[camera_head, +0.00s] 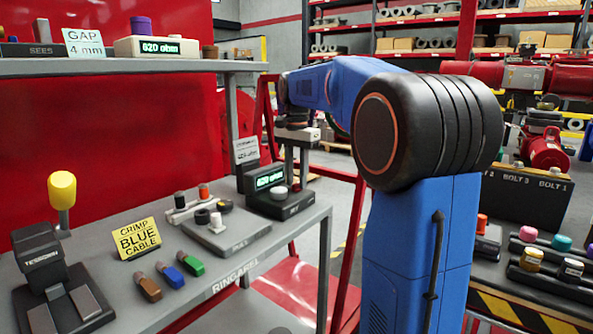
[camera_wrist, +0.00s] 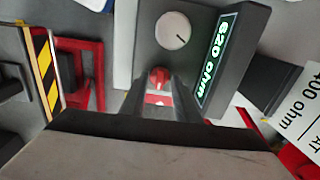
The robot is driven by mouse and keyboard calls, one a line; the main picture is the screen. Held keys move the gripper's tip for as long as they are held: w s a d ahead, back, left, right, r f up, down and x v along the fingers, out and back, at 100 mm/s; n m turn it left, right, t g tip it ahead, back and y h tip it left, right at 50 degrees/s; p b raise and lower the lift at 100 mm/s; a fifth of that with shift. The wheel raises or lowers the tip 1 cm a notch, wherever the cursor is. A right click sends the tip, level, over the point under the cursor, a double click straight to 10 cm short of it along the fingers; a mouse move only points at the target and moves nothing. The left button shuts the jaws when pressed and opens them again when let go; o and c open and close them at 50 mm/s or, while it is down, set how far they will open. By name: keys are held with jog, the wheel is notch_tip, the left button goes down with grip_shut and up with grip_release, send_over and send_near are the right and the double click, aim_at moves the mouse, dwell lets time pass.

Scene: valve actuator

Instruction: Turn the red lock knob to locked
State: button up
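The red lock knob (camera_wrist: 159,77) is on a grey panel of the meter box in the wrist view, below a white dial knob (camera_wrist: 173,30). A red and white patch (camera_wrist: 158,99) shows just below it. My gripper (camera_wrist: 158,86) has its two dark fingers apart, one on each side of the red knob. I cannot tell whether they touch it. In the head view my gripper (camera_head: 297,168) points down over the meter box (camera_head: 284,208) at the bench's right end. The red knob is not clear there. The box's green display (camera_head: 269,179) reads 620 ohm.
The grey bench (camera_head: 240,278) also holds a flat grey device (camera_head: 226,234), a yellow sign (camera_head: 137,239), coloured connectors (camera_head: 172,276) and a crimping tool (camera_head: 50,270). A sign (camera_head: 246,150) stands behind the meter box. A shelf (camera_head: 130,66) hangs above.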

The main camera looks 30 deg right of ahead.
aim_at(296, 183)
notch_tip(296, 183, up, 17)
jog(key=shift+r, duration=0.2)
dwell(0.4)
dwell(0.4)
jog(key=s+a+f+n+t, duration=0.1)
jog(key=s+a+f+n, duration=0.3)
jog(key=s+f, duration=0.6)
jog(key=s+a+f+n+t, duration=0.2)
jog(key=s+a+f+n, duration=0.3)
jog(key=s+f, duration=0.5)
jog(key=s+a+f+n+t, duration=0.1)
jog(key=s+a+f+n, duration=0.3)
jog(key=s+f, duration=0.7)
notch_tip(296, 183, down, 5)
jog(key=shift+a+r+n+t, duration=0.2)
jog(key=shift+a+n+t, duration=0.2)
jog(key=shift+a, duration=0.8)
